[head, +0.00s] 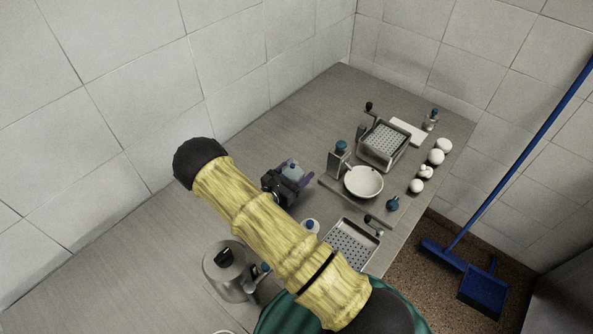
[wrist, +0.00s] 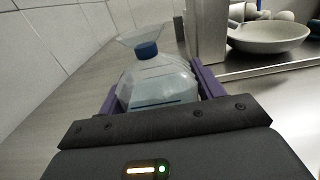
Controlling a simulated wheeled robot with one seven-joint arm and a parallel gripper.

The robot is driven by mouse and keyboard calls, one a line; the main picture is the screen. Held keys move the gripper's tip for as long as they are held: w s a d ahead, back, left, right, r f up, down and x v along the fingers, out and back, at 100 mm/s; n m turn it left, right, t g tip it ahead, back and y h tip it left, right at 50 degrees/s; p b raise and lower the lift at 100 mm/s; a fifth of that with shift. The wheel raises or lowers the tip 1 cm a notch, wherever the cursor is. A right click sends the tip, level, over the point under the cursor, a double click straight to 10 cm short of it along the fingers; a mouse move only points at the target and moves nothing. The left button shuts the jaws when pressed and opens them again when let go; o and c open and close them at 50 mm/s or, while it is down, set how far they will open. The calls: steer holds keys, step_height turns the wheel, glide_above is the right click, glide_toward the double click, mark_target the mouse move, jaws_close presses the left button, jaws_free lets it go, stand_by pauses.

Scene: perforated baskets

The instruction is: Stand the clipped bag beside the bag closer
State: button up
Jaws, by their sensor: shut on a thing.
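The clipped bag (wrist: 155,80) is clear, with a blue clip (wrist: 147,50) round its neck and a flared top. It is upright between the purple fingers of my gripper (wrist: 155,92), which is shut on it. The bag (head: 294,167) also shows at my gripper (head: 293,177) in the head view. I cannot tell whether its base touches the counter. A grey upright metal stand with a blue top (head: 338,162), which looks like the bag closer, is right of the bag. The stand (wrist: 206,35) also shows in the wrist view, apart from the bag.
A white bowl (head: 363,196) sits on the board right of the bag. Perforated baskets (head: 385,154) (head: 352,257), white balls (head: 436,157) and a small teal item (head: 393,204) are farther right. A metal kettle (head: 226,284) is nearer. The counter (head: 265,148) behind the bag is clear up to the wall.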

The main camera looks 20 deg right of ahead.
steer(key=shift+s, duration=0.1)
steer(key=shift+f, duration=0.1)
steer(key=o, duration=1.1)
steer(key=shift+r, duration=0.2)
steer(key=v, duration=1.2)
